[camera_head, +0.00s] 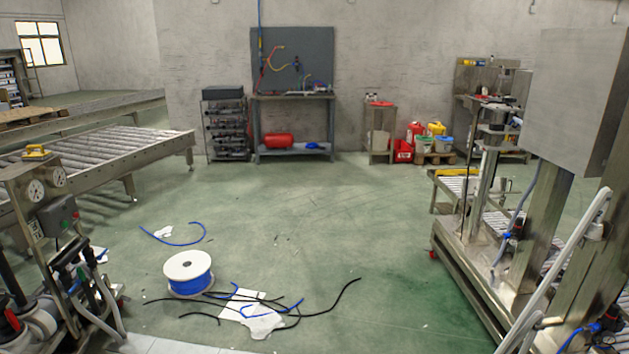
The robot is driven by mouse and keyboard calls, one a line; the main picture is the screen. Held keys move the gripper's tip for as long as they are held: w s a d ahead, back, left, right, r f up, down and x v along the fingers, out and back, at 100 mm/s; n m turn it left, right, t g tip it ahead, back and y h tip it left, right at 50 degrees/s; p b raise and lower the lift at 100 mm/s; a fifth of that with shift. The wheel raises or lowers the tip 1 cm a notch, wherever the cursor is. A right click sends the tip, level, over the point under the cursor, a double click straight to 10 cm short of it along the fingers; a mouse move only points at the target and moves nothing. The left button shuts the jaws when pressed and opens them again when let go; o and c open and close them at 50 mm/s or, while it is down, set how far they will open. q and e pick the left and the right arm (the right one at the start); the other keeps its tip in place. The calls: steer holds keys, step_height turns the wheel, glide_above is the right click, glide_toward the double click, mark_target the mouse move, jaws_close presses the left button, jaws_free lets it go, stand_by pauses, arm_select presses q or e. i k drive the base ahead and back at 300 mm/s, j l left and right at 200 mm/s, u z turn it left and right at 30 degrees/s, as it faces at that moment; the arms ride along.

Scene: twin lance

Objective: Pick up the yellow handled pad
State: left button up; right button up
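A small yellow handled pad (36,152) sits at the far left, on the flat top of a steel machine (28,172) with round dial gauges. Its yellow handle stands on top, and its finer detail is too small to tell. Neither of my grippers shows in the head view.
A roller conveyor (110,155) runs behind the gauge machine. A white reel of blue hose (189,272), loose black cables and white sheets (243,303) lie on the floor ahead. A tall steel machine (540,210) stands at the right. The middle green floor (300,200) is mostly clear.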

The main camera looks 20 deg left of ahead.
mark_target(42, 155)
steer(key=i+j+u, duration=0.15)
steer(key=i+u, duration=0.35)
steer(key=i, duration=0.45)
steer(key=i+l+u, duration=0.2)
steer(key=i+u, duration=0.3)
steer(key=i, duration=0.4)
